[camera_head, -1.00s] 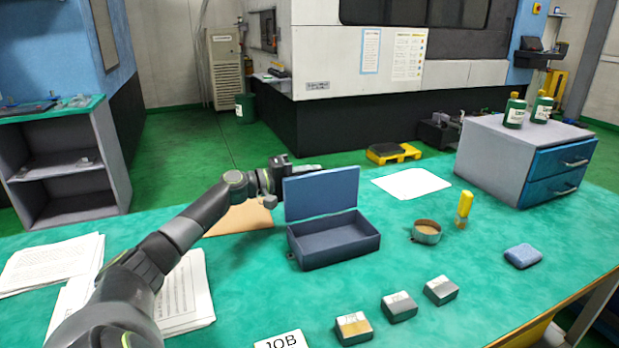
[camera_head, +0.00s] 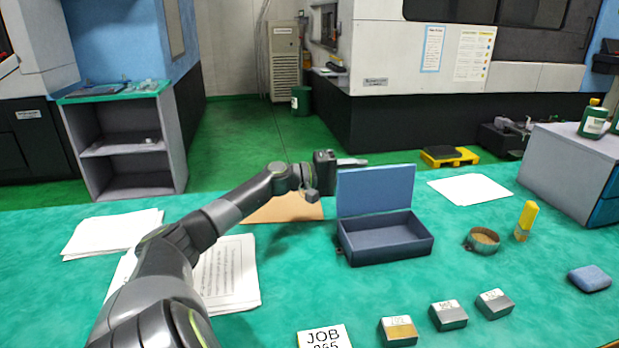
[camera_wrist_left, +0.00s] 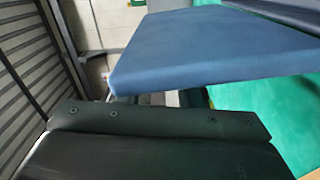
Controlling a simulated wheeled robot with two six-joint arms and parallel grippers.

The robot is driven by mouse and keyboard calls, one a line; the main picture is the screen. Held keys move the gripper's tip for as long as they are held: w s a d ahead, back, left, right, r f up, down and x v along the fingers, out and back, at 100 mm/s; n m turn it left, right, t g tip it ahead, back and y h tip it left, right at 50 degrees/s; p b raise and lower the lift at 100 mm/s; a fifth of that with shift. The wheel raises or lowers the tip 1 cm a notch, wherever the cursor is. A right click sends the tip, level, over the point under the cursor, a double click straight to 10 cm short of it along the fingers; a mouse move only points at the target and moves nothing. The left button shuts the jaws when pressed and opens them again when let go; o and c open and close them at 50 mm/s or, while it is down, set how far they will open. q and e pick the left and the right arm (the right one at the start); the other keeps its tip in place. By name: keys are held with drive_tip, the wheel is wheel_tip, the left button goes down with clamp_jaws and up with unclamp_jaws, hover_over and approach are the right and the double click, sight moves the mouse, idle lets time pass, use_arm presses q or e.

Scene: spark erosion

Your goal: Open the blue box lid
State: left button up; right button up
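The blue box (camera_head: 386,244) stands on the green table with its lid (camera_head: 375,190) raised at the back, roughly upright. Its dark inside shows and looks empty. My left gripper (camera_head: 352,162) is at the lid's upper left corner, its fingers reaching right along or behind the top edge. I cannot tell whether it touches the lid. In the left wrist view the lid (camera_wrist_left: 205,50) is a blue panel just beyond the dark gripper part (camera_wrist_left: 160,122). Whether the fingers are open or shut does not show. My right gripper is out of view.
Paper sheets (camera_head: 228,275) lie under my left arm, and a brown sheet (camera_head: 285,208) lies left of the box. A round tin (camera_head: 482,241), a yellow bottle (camera_head: 526,222), a blue sponge-like block (camera_head: 590,279) and several small metal blocks (camera_head: 448,316) are to the right and front.

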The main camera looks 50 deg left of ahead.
use_arm(q)
drive_tip(key=v, duration=0.3)
drive_tip(key=shift+s, duration=0.2)
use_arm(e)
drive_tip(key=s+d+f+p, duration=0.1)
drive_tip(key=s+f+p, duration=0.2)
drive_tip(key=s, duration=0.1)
use_arm(q)
drive_tip(key=p, duration=1.8)
approach(342, 172)
drive_tip(key=w+a+f, duration=0.2)
drive_tip(key=a, duration=0.2)
drive_tip(key=shift+d+f, duration=0.1)
drive_tip(key=shift+f, duration=0.15)
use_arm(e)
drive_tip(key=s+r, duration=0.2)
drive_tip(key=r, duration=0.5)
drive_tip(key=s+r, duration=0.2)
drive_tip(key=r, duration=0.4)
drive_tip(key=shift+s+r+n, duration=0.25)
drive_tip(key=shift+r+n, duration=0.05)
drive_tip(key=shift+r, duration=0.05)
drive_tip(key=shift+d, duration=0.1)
use_arm(q)
drive_tip(key=shift+s+f, duration=0.1)
